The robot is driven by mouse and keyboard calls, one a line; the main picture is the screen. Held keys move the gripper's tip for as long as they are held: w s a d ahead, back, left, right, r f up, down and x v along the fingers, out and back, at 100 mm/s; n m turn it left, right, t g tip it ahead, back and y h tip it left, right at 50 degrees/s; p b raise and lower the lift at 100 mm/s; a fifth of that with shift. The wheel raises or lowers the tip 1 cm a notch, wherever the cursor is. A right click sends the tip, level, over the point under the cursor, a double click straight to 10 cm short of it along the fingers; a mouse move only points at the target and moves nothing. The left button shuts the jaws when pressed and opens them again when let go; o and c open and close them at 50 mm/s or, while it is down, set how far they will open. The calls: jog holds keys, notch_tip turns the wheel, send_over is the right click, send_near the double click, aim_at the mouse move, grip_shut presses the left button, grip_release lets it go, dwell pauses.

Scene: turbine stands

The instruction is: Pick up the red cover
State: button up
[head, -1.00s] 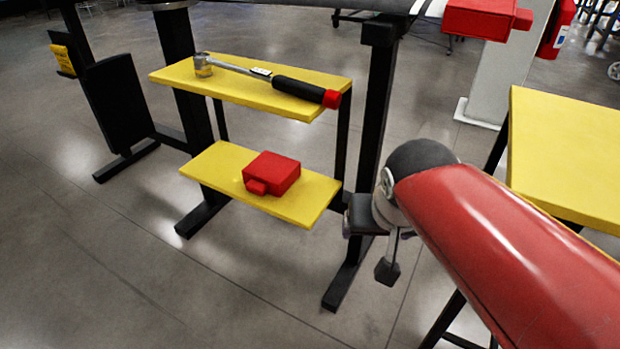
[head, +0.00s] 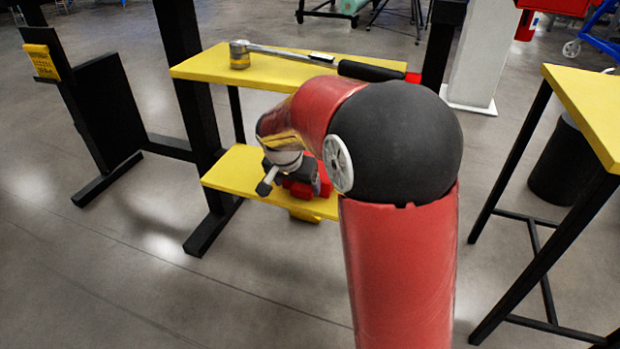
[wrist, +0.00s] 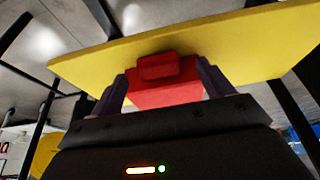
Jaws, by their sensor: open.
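The red cover (wrist: 165,88) is a boxy red block with a smaller raised block on one side. It sits on the lower yellow shelf (head: 232,172), which also shows in the wrist view (wrist: 90,67). My gripper (wrist: 163,80) is open, with one dark finger on each side of the cover. I cannot tell whether the fingers touch it. In the head view, my arm reaches to the lower shelf and hides most of the cover; only small red parts (head: 324,178) show beside the gripper.
A torque wrench (head: 285,52) lies on the upper yellow shelf (head: 210,66), just above and behind my arm. Black stand legs (head: 192,90) frame the shelves. A yellow table (head: 590,105) stands at the right. The floor in front is open.

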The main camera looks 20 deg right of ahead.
aim_at(300, 190)
jog(key=x, duration=0.4)
jog(key=shift+s+d+f, duration=0.1)
jog(key=shift+s+f, duration=0.1)
jog(key=shift+c, duration=0.4)
jog(key=c, duration=1.4)
jog(key=shift+r, duration=0.1)
jog(key=shift+r, duration=0.55)
jog(key=v, duration=0.2)
jog(key=shift+r, duration=0.25)
jog(key=s+a+b, duration=0.1)
jog(key=s+a, duration=0.9)
jog(key=s, duration=0.4)
